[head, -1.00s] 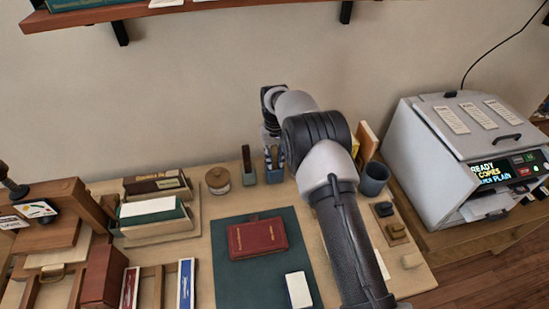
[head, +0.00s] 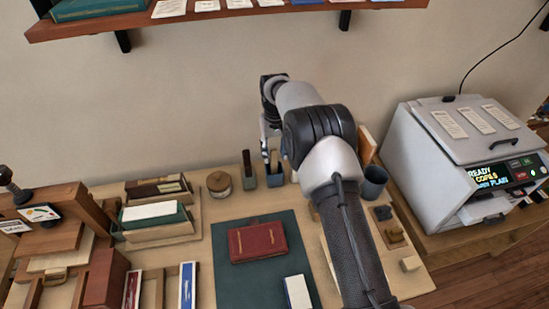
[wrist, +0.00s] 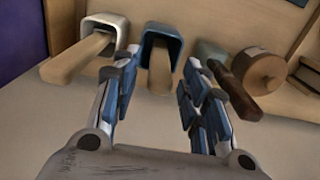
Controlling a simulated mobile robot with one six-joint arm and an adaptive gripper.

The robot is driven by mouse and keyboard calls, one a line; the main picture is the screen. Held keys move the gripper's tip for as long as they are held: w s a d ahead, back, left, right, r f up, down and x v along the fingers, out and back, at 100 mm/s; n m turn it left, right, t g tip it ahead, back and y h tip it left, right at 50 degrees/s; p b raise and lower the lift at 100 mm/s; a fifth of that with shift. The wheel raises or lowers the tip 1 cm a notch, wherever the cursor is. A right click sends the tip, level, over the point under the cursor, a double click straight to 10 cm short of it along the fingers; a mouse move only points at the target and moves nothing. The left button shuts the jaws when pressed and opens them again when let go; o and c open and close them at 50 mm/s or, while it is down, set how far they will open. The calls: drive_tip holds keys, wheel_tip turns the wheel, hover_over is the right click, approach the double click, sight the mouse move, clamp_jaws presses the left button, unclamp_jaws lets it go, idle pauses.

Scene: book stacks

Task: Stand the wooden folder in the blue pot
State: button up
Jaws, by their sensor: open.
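The blue pot (head: 273,178) stands at the back of the desk; it also shows at top centre in the wrist view (wrist: 176,38). A flat wooden piece, which looks like the wooden folder (wrist: 159,72), stands in it with its upper end sticking out above the rim. My gripper (wrist: 161,68) is open, with one finger on each side of the wooden piece and a gap to both. In the head view my gripper (head: 267,145) is just above the blue pot, and my arm hides part of the area to its right.
A grey-green pot (head: 248,179) with a dark handle and a lidded round jar (head: 219,184) stand left of the blue pot. A cream pot (wrist: 103,28) holds another wooden stick. A red book (head: 257,242) lies on the green mat (head: 228,284). A shelf (head: 220,22) hangs above.

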wheel_tip(320, 180, up, 7)
drive_tip(key=shift+d+r+p, duration=0.1)
drive_tip(key=shift+p, duration=0.6)
drive_tip(key=s+d+r+m+t, duration=0.1)
drive_tip(key=s+d+r, duration=0.3)
drive_tip(key=s+r, duration=0.5)
drive_tip(key=s+d+r, duration=0.4)
drive_tip(key=s+r, duration=0.1)
drive_tip(key=s, duration=0.7)
drive_tip(key=s+d+r+m+t, duration=0.1)
drive_tip(key=s+d+r, duration=0.3)
drive_tip(key=s+r, duration=0.5)
drive_tip(key=s+d+f+t, duration=0.1)
drive_tip(key=s+f+t, duration=0.1)
drive_tip(key=s, duration=1)
drive_tip(key=shift+s+d+f+t, duration=0.15)
drive_tip(key=shift+s+f+t, duration=0.15)
drive_tip(key=shift+f, duration=0.2)
